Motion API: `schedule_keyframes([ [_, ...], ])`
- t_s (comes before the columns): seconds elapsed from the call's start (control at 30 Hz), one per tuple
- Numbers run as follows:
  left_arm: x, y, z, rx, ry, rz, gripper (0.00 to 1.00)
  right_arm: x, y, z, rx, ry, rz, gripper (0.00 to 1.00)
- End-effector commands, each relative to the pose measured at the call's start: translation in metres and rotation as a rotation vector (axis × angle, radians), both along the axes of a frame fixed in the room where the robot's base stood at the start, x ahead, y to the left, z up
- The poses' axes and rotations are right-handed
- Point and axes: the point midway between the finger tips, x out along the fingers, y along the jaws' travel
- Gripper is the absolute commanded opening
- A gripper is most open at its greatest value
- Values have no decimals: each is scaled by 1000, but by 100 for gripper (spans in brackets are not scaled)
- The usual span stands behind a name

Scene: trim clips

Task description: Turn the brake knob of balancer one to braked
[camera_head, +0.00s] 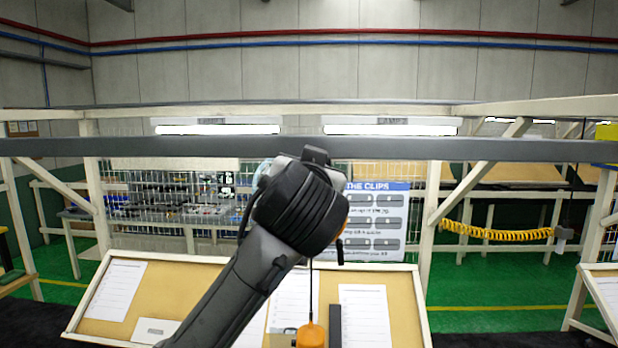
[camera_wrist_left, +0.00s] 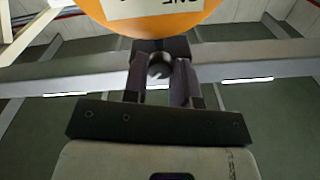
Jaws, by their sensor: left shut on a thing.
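Balancer one (camera_wrist_left: 160,20) is an orange round body at the top of the left wrist view. Its white label reads upside down, partly cut off, ending in "NE". Below it, the dark round brake knob (camera_wrist_left: 159,66) sits between the fingers of my left gripper (camera_wrist_left: 160,80), which is shut on it. The knob's marking, and so its setting, cannot be read. In the head view my left arm covers the gripper and the knob. Only a thin orange edge (camera_head: 344,222) shows beside the arm, probably the balancer. My right gripper is in neither view.
A grey beam (camera_head: 500,149) crosses the head view behind my arm. An orange thing (camera_head: 311,335) hangs on a dark cord below. A sloped board (camera_head: 205,285) with paper sheets stands beneath. A yellow coiled hose (camera_head: 495,234) hangs at right.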

Motion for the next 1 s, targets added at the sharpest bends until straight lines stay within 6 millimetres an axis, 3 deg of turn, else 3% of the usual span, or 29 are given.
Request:
schedule_keyframes([
  [0.6, 0, 1, 1, 558, -43, 0, 2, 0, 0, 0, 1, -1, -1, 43],
  [1.0, 0, 1, 1, 776, -60, 0, 2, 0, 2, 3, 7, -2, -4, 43],
])
